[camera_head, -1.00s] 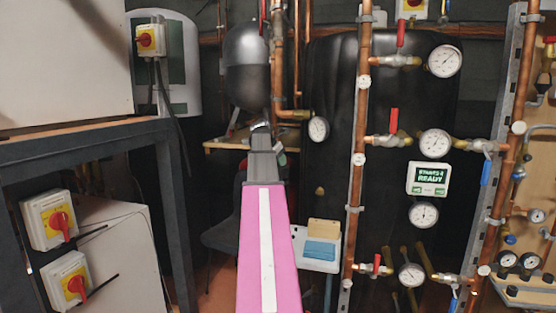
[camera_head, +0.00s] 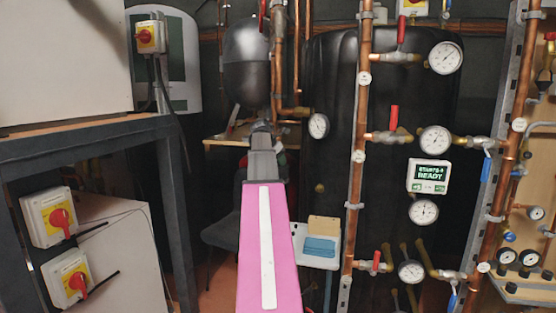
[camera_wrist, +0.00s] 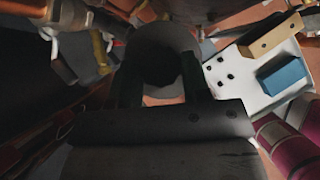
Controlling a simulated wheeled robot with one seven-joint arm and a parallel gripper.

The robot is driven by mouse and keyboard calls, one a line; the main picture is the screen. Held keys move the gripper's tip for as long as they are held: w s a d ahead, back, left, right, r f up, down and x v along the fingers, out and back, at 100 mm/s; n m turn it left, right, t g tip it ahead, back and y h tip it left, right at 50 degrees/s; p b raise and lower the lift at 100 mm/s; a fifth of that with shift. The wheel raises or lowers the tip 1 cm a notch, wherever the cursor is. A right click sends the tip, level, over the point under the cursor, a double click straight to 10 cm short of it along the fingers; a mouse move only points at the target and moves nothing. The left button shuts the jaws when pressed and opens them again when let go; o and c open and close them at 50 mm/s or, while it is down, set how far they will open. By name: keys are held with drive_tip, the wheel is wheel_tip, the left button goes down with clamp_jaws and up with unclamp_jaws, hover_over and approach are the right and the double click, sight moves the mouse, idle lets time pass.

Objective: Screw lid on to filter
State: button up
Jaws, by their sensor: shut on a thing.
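My gripper (camera_wrist: 160,72) is shut on a round, dark grey, hollow thing (camera_wrist: 150,38) at the top middle of the wrist view, one finger on each side of it. It looks like the lid, but I cannot tell for sure. In the head view my gripper (camera_head: 261,128) is at the far end of my pink arm, in front of copper pipes below a grey round tank. The held thing is too small to make out there. I cannot clearly pick out the filter in either view, nor tell whether the held thing touches it.
A small white table (camera_head: 325,262) with a wooden block (camera_head: 324,226) and a blue block (camera_head: 320,246) stands right of my arm. Copper pipes (camera_head: 360,130) with gauges and valves fill the right. A dark metal frame (camera_head: 100,135) stands on the left.

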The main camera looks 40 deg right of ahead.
drive_tip(key=shift+f, duration=0.9)
idle(1.4)
drive_tip(key=shift+w+d+m+g, duration=0.1)
drive_tip(key=shift+w+m+g, duration=0.15)
drive_tip(key=shift+m+g, duration=0.6)
drive_tip(key=shift+s+m, duration=0.1)
drive_tip(key=shift+m, duration=0.85)
drive_tip(key=shift+g, duration=0.25)
drive_tip(key=shift+w+r+m+g, duration=0.15)
drive_tip(key=shift+m+g, duration=0.1)
drive_tip(key=shift+m, duration=0.25)
drive_tip(key=shift+w+f+m+g, duration=0.15)
drive_tip(key=shift+m+g, duration=0.1)
drive_tip(key=shift+m, duration=0.25)
drive_tip(key=shift+s+m+g+y, duration=0.1)
drive_tip(key=shift+m+g+y, duration=0.25)
drive_tip(key=shift+m, duration=0.35)
